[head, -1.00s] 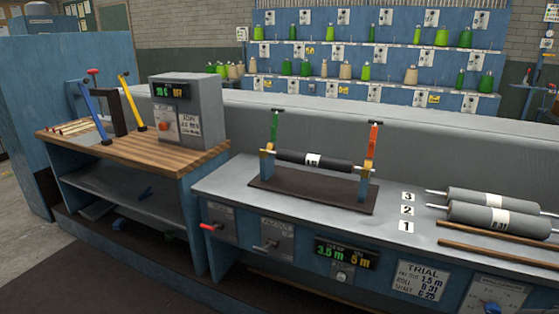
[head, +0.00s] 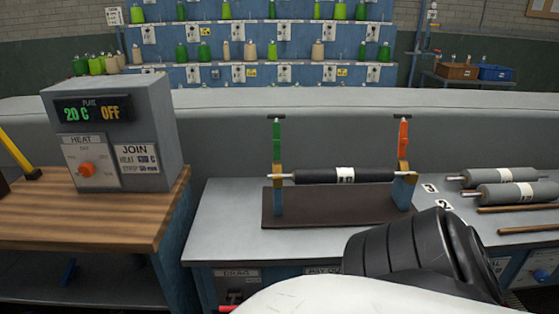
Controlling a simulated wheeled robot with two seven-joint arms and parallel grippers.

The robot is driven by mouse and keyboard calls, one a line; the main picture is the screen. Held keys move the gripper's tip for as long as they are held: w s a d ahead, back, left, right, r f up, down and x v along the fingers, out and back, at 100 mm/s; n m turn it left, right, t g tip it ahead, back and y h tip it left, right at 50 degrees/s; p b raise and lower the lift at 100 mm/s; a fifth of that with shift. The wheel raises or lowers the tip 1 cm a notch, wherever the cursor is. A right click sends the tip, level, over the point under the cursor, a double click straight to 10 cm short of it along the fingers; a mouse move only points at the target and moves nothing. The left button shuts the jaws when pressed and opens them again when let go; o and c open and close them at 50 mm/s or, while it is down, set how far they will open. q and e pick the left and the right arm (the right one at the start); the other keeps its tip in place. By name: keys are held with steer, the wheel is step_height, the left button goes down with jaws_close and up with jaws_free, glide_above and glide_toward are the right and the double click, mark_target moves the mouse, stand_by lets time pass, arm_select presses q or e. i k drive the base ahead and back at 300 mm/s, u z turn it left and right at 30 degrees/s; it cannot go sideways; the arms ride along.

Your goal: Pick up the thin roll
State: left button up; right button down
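A slim dark roll (head: 325,175) with a white label lies across a stand on the grey bench, its shaft ends resting at a post with a green top (head: 277,140) and a post with an orange top (head: 403,145). Two thicker-looking grey rolls with white labels lie at the bench's right: a rear roll (head: 483,178) and a front roll (head: 493,195). Which one the task calls thin is not marked. My arm, white with a black ribbed joint, crosses the lower right in front of the bench. Neither gripper's fingers show.
Two brown rods (head: 516,209) lie before the grey rolls. The stand's dark base (head: 335,212) fills the bench's middle. A wooden-topped table (head: 90,222) with a grey heater box (head: 112,135) is at left. My arm hides part of the bench front.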

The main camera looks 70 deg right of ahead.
mark_target(378, 175)
steer(key=i, duration=0.6)
steer(key=z, duration=3.05)
